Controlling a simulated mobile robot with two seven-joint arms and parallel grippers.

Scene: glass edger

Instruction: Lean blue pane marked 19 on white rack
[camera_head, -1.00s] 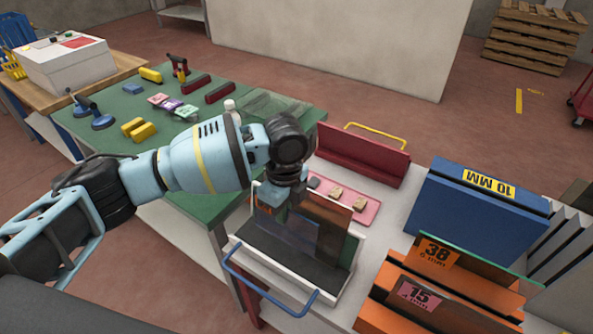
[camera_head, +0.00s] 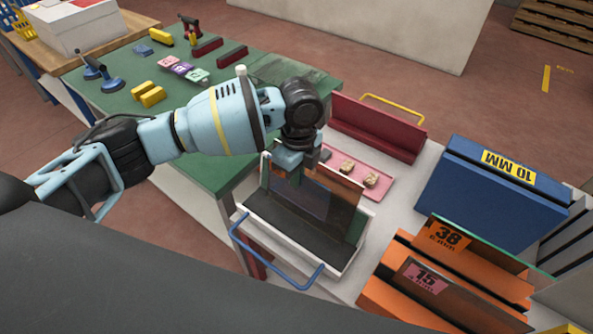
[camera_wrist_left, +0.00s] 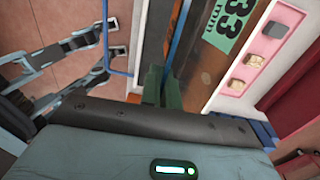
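The white rack (camera_head: 352,262) stands on the light table, with a dark base and a blue loop handle in front. A bluish see-through pane (camera_head: 308,203) stands in it, close in front of a brown pane (camera_head: 345,205). No number shows on the bluish pane. My left gripper (camera_head: 291,172) is at its top left edge. In the left wrist view, the green finger pads (camera_wrist_left: 161,92) are close together around the pane's thin blue edge (camera_wrist_left: 182,32). My right gripper (camera_wrist_left: 113,38) appears open and empty beyond the rack's handle.
A pink tray (camera_head: 382,185) with small blocks and a maroon rack (camera_head: 375,128) stand behind. A blue rack marked 10 MM (camera_head: 480,190) and an orange rack (camera_head: 400,295) with panes 38 and 15 stand to the right. A green-topped bench (camera_head: 225,165) is left.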

